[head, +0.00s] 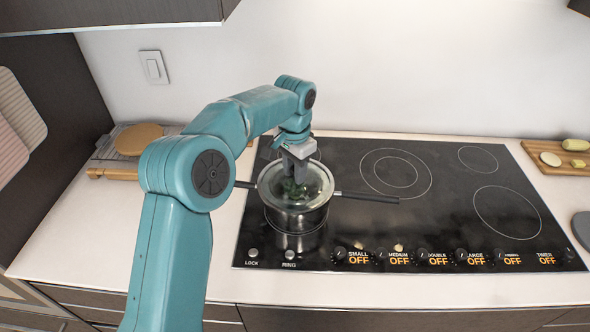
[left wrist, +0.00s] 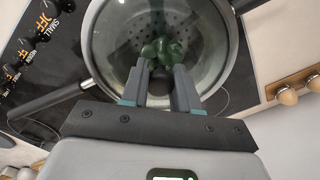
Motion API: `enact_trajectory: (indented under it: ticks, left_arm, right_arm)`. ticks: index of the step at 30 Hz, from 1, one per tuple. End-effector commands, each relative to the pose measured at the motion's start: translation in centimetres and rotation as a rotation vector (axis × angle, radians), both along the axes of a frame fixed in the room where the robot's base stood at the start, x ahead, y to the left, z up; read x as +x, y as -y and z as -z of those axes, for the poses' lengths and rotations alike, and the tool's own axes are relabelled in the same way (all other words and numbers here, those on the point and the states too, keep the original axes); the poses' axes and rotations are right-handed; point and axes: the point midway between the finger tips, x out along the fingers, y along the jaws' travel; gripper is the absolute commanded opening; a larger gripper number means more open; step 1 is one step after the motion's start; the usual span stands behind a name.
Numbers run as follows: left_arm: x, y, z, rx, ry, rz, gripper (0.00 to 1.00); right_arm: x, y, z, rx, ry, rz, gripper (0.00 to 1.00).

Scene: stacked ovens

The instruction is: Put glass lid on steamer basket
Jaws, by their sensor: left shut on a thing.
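The clear glass lid (head: 318,184) is over the steamer basket, which sits in a metal pot (head: 298,220) on the cooktop's left side. The lid also shows in the left wrist view (left wrist: 208,50). My left gripper (head: 297,178) comes from above and is shut on the lid's dark knob (left wrist: 160,84). Through the glass I see the perforated basket (left wrist: 128,42) and green broccoli (left wrist: 166,50) in it. The lid looks level and at the basket's rim; I cannot tell whether a small gap is left. My right gripper is out of view.
A long dark handle (head: 368,197) points right over the black cooktop (head: 420,228); another points left. A cutting board (head: 560,163) with cut vegetables is at the far right. A wooden rack with a round board (head: 139,139) is at the left. The cooktop's right side is clear.

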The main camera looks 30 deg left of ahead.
Motion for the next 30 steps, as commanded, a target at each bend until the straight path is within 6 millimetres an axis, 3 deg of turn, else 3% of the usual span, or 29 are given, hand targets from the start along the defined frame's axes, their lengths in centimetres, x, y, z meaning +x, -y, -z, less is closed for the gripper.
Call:
enact_trajectory:
  ticks: [11,12,14,23,26,30]
  left_arm:
    - [0.0,0.0,0.5,0.000,0.002,0.000,0.00]
    - [0.0,0.0,0.4,0.001,0.001,0.000,0.39]
    - [0.0,0.0,0.4,0.001,0.001,0.000,0.55]
    - [0.0,0.0,0.2,0.001,0.001,0.000,0.55]
    - [0.1,0.0,-0.7,0.000,0.002,0.000,0.55]
    - [0.1,0.1,-3.5,0.000,0.005,0.000,0.55]
  right_arm:
    - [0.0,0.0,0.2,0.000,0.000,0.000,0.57]
    - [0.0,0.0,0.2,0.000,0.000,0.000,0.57]
    - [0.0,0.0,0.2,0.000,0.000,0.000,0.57]
    - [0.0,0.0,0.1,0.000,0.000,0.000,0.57]
    - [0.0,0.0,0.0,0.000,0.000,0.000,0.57]
    - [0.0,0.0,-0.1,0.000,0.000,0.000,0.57]
